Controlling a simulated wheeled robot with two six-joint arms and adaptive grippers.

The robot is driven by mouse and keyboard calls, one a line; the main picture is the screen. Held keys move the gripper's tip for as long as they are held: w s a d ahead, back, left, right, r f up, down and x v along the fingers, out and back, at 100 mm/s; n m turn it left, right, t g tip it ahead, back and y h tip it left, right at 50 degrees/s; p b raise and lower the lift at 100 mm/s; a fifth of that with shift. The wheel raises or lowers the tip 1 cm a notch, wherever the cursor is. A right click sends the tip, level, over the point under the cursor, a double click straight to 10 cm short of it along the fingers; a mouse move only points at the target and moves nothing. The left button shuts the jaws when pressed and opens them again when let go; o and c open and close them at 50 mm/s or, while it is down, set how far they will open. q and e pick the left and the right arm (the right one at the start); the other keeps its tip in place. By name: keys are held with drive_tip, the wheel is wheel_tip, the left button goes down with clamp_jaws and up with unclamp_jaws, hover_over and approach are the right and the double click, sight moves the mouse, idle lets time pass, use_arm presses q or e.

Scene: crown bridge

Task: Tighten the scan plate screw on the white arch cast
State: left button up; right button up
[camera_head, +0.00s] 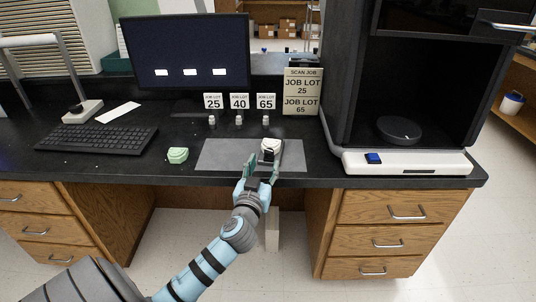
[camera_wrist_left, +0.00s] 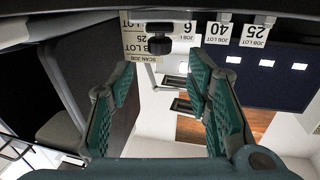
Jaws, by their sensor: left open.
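The white arch cast (camera_head: 271,145) sits on the right part of the grey mat (camera_head: 215,155) in the head view. A small dark part shows at its front; I cannot tell whether it is the scan plate or the screw. My left gripper (camera_head: 262,170) is at the near side of the cast, fingers pointing at it. It is open, and its green-padded fingers (camera_wrist_left: 167,95) stand apart in the left wrist view. That view is upside down; a dark knob-like part (camera_wrist_left: 165,28) shows beyond the fingers, its identity unclear. My right gripper is not in view.
A green cast (camera_head: 177,155) stands left of the mat. Several small vials stand behind it, before cards 25 (camera_head: 213,101), 40 and 65. A black scanner (camera_head: 400,162) stands right. The mat's left part is clear.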

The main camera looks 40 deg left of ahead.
sight(268, 153)
use_arm(q)
drive_tip(key=x, duration=0.6)
drive_tip(key=shift+w+b, duration=0.1)
drive_tip(key=shift+b, duration=0.25)
